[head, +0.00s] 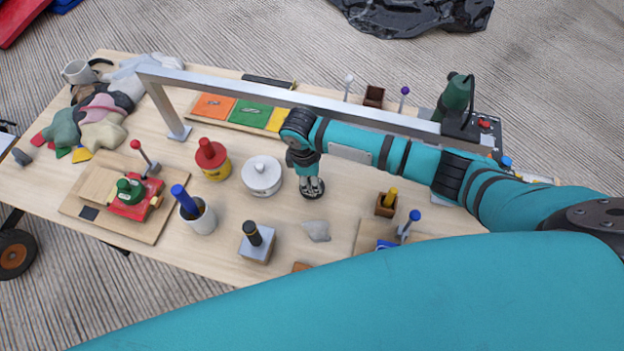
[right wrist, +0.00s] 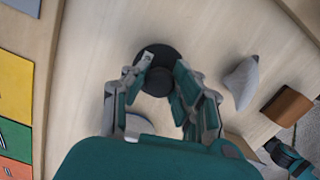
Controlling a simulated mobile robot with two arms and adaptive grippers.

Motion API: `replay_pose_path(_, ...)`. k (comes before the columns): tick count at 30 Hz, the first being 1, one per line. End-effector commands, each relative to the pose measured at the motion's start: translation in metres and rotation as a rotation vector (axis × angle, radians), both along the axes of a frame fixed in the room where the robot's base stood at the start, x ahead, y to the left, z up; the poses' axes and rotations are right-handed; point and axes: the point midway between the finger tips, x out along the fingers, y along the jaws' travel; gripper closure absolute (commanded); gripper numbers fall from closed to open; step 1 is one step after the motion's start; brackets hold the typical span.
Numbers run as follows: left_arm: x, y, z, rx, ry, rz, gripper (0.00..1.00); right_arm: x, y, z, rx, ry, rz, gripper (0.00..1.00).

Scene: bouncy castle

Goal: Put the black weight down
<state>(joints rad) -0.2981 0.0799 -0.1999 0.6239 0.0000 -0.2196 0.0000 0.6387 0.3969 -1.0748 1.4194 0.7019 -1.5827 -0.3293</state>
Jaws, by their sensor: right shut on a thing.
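The black weight (head: 313,194) is a dark round disc with a knob on top, which shows in the right wrist view (right wrist: 170,52). My right gripper (head: 311,184) points down over it and is shut on its knob. In the right wrist view the fingers (right wrist: 162,68) close around the knob from both sides. The weight is upright at or just above the wooden table (head: 338,230); I cannot tell whether it touches. My left gripper is not in view.
A white lidded pot (head: 262,176) stands close left of the weight. A metal bar frame (head: 215,84) spans behind. Bare table lies to the right.

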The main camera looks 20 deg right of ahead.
Motion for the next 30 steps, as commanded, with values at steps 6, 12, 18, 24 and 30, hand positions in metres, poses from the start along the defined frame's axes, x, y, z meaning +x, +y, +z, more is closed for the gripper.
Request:
replay_pose_path(6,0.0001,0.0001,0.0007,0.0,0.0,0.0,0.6,0.0011,0.0003,-0.0078,0.001,-0.004,0.0,1.0)
replay_pose_path(12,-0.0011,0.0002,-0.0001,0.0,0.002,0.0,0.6,0.0008,0.0002,-0.0093,0.0,-0.002,0.0,1.0)
replay_pose_path(18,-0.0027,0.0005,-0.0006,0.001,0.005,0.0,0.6,0.0003,-0.0002,-0.0114,-0.001,-0.002,0.0,0.58)
replay_pose_path(24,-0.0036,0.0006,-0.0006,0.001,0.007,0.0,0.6,0.0003,-0.0002,-0.0113,0.0,-0.001,0.0,0.51)
replay_pose_path(30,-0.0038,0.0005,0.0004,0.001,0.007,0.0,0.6,0.0008,0.0003,-0.0057,0.001,-0.003,0.001,0.51)
